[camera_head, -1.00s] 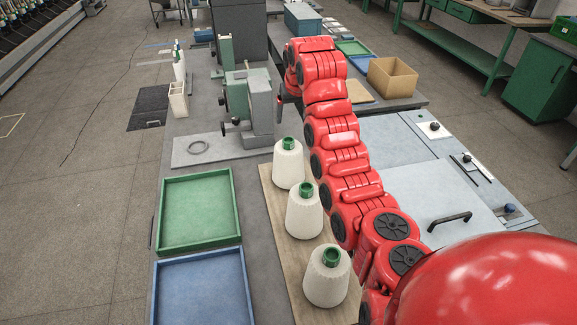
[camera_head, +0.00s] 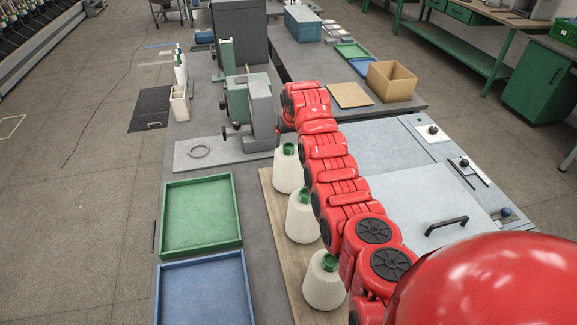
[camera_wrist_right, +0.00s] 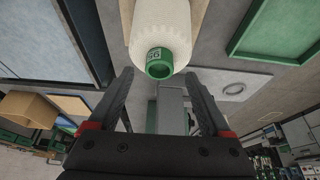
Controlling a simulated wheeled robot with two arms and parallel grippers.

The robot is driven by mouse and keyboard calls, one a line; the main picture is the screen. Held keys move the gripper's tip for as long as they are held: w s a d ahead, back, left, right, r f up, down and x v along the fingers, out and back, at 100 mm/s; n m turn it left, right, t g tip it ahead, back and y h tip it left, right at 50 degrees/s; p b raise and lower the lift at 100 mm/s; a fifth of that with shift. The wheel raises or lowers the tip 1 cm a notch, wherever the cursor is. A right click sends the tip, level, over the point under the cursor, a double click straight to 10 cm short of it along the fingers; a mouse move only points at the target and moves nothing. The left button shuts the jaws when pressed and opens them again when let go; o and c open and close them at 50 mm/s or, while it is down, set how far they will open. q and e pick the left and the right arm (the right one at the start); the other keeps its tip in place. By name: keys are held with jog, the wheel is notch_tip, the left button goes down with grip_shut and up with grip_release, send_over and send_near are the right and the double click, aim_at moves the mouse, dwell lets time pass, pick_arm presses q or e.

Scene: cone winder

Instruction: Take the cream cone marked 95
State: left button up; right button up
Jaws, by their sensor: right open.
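Three cream cones with green tube tops stand upright in a row on a wooden board (camera_head: 283,262): the far cone (camera_head: 286,177), the middle cone (camera_head: 301,222) and the near cone (camera_head: 322,288). My right arm partly covers their right sides. In the right wrist view one cream cone (camera_wrist_right: 160,25) shows upside down, its green top (camera_wrist_right: 159,64) carrying a white mark too small to read surely. My right gripper (camera_wrist_right: 158,77) is open and empty, its fingers either side of that top's line, apparently apart from it. In the head view the right gripper (camera_head: 280,128) is mostly hidden beyond the far cone. My left gripper is out of view.
A green tray (camera_head: 200,215) and a blue tray (camera_head: 205,290) lie left of the board. A grey-green machine (camera_head: 250,110) stands just beyond the far cone, close to my gripper. A cardboard box (camera_head: 391,82) sits further back on the right.

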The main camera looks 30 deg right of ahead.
jog(key=shift+p+x, duration=0.35)
jog(key=shift+x, duration=1.05)
jog(key=shift+c, duration=0.3)
grip_shut()
